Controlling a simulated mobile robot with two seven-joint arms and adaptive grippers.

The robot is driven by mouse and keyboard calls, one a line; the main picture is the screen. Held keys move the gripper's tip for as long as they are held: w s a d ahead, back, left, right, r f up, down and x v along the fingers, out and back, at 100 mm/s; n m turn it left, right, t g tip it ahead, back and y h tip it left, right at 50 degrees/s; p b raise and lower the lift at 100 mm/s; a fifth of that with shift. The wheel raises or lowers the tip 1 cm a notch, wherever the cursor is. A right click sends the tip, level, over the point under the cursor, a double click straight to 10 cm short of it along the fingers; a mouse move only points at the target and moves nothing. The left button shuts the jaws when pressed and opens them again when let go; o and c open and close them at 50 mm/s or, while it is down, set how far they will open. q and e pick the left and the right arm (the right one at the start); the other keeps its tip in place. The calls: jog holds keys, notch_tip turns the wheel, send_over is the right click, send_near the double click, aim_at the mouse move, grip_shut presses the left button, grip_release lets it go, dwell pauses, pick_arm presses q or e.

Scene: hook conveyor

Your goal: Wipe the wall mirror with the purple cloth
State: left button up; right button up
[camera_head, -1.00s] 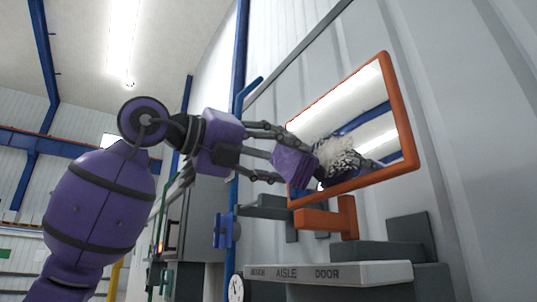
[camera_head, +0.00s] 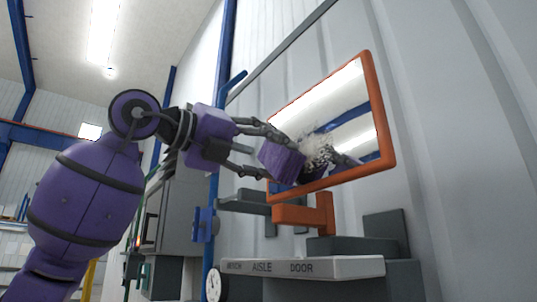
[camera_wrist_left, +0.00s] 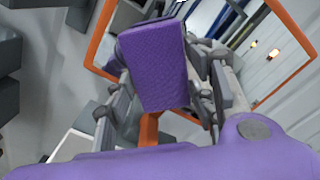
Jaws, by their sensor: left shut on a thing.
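The wall mirror (camera_head: 345,105) has an orange frame and hangs on the grey wall at the right of the head view. A whitish, patchy smudge (camera_head: 318,150) shows on its glass beside the cloth. My left gripper (camera_head: 268,153) is shut on the purple cloth (camera_head: 281,161), a folded block-like pad, in front of the mirror's lower left part. In the left wrist view the cloth (camera_wrist_left: 155,62) sits between the two fingers, with the orange frame behind it. I cannot tell whether the cloth touches the glass. My right gripper is not in view.
An orange bracket (camera_head: 312,214) is under the mirror. A blue pole (camera_head: 214,200) stands left of the mirror, with a round dial (camera_head: 213,284) low down.

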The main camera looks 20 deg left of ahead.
aim_at(285, 150)
pick_arm(q)
jog(key=shift+x, duration=0.9)
jog(key=shift+s+d, duration=1.2)
jog(key=shift+d, duration=0.15)
jog(key=shift+s+d, duration=0.65)
jog(key=shift+d, duration=0.3)
jog(key=shift+s+d, duration=0.7)
jog(key=shift+d, duration=0.2)
jog(key=shift+s+d, duration=0.65)
jog(key=shift+d, duration=0.3)
jog(key=shift+w+a, duration=1.1)
jog(key=shift+a, duration=0.3)
jog(key=shift+w+a, duration=1.1)
jog(key=shift+a, duration=0.35)
jog(key=shift+w+a, duration=1.1)
jog(key=shift+a, duration=0.3)
jog(key=shift+d+r, duration=0.15)
jog(key=shift+r, duration=0.9)
jog(key=shift+s+d, duration=1.1)
jog(key=shift+d, duration=0.3)
jog(key=shift+s+d, duration=1.1)
jog(key=shift+d, duration=0.25)
jog(key=shift+s+d, duration=1.1)
jog(key=shift+d, duration=0.3)
jog(key=shift+w+a, duration=0.8)
jog(key=shift+a, duration=0.2)
jog(key=shift+w+a, duration=0.75)
jog(key=shift+a, duration=0.25)
jog(key=shift+w+a, duration=0.8)
jog(key=shift+a, duration=0.2)
